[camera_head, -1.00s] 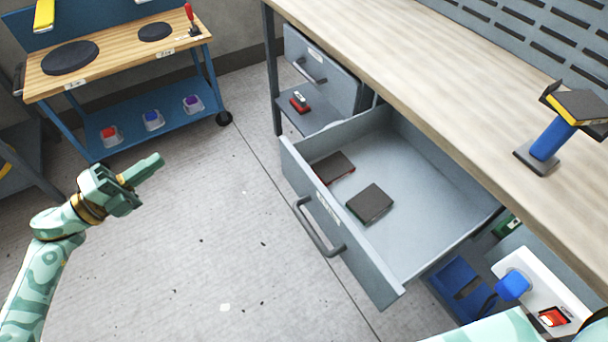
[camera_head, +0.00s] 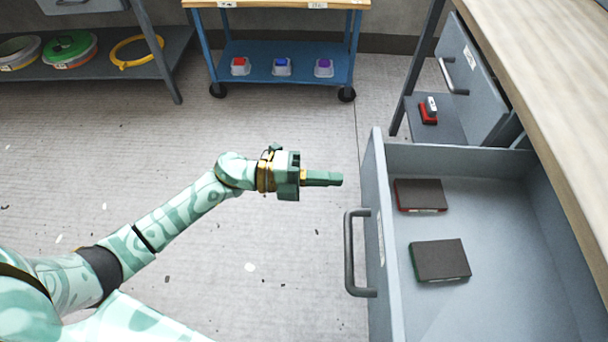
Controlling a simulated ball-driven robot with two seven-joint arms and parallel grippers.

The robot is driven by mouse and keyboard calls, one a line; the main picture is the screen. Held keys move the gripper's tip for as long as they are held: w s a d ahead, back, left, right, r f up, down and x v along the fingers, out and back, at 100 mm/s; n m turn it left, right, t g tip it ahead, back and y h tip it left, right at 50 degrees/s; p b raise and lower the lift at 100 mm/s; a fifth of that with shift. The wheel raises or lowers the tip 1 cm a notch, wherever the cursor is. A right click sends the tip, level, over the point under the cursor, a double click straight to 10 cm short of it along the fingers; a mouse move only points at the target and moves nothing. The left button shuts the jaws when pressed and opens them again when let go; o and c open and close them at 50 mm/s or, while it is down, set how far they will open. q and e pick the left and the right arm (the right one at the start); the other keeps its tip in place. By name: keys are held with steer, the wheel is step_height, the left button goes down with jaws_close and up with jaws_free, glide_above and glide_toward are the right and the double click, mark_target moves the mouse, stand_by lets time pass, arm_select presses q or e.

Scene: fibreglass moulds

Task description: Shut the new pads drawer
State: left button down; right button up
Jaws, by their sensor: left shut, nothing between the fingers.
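The open drawer (camera_head: 376,190) sticks out from under the workbench at the right, with a dark bar handle (camera_head: 350,255) and a label on its front. I cannot read the label. Inside lie a dark pad with a red edge (camera_head: 419,195) and a dark pad with a green edge (camera_head: 440,260). My left gripper (camera_head: 340,178) is shut and empty, its fingers pointing right, a short way left of the drawer front's far end. It appears apart from the drawer. My right gripper is out of view.
Behind is another drawer (camera_head: 470,75) above a shelf holding a red and white item (camera_head: 429,112). The wooden bench top (camera_head: 545,90) overhangs at right. A blue trolley (camera_head: 280,62) and a grey shelf rack (camera_head: 95,72) stand at the back.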

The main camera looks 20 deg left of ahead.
mark_target(368, 181)
arm_select(q)
steer(key=x, duration=0.4)
steer(key=shift+f+b, duration=0.1)
steer(key=shift+b, duration=0.25)
steer(key=shift+d, duration=0.15)
steer(key=shift+w+d, duration=0.1)
steer(key=shift+d, duration=0.05)
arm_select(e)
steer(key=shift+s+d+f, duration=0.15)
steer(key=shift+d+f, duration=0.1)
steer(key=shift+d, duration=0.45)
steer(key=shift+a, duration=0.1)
